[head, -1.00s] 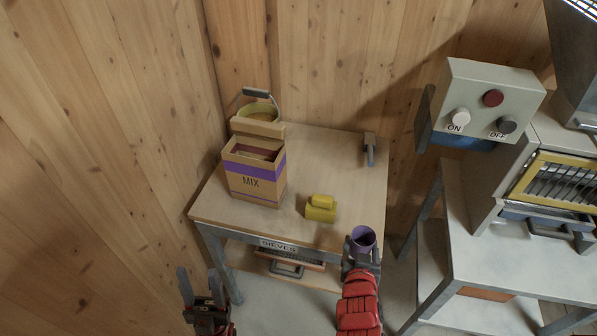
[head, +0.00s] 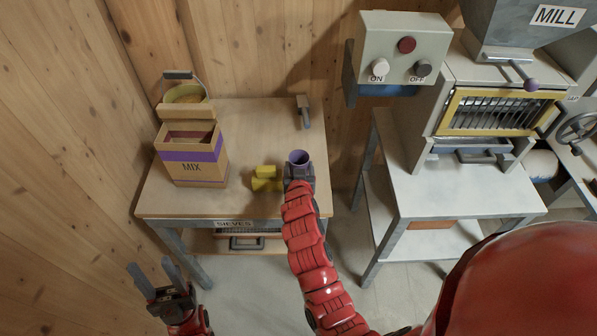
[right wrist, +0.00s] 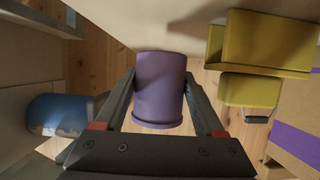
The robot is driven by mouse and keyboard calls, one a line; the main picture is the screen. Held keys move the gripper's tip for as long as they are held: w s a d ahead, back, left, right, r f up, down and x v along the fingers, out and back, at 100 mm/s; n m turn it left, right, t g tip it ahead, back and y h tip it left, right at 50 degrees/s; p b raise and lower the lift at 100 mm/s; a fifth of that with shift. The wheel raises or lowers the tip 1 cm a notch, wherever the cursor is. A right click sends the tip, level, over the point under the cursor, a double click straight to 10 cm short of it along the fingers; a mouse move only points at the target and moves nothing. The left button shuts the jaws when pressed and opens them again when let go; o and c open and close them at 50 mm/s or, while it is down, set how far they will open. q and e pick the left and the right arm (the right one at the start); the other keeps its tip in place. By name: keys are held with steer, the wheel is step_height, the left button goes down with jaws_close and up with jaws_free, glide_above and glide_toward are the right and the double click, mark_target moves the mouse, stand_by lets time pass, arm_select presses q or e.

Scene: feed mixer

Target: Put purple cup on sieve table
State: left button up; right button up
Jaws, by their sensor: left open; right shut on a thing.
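The purple cup (head: 299,158) is held in my right gripper (head: 299,175), at the right part of the sieve table (head: 250,125), with its open top showing in the head view. In the right wrist view the cup (right wrist: 159,88) sits between the two fingers, which close on its sides. I cannot tell whether its base touches the tabletop. The table has a wooden top and a SIEVES label on its front edge. My left gripper (head: 154,278) is open and empty, low at the left, in front of the table and apart from it.
A yellow object (head: 266,178) lies just left of the cup. The MIX box (head: 191,155) and a bucket (head: 186,95) stand at the table's left. A grey-handled tool (head: 304,110) lies at the back right. The mill stand (head: 450,190) is to the right. The table's middle back is clear.

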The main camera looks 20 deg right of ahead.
step_height(320, 180, down, 3)
steer(key=shift+w+f+p, duration=0.1)
steer(key=shift+p, duration=0.4)
steer(key=shift+f, duration=0.15)
steer(key=shift+f, duration=0.15)
steer(key=o, duration=1.2)
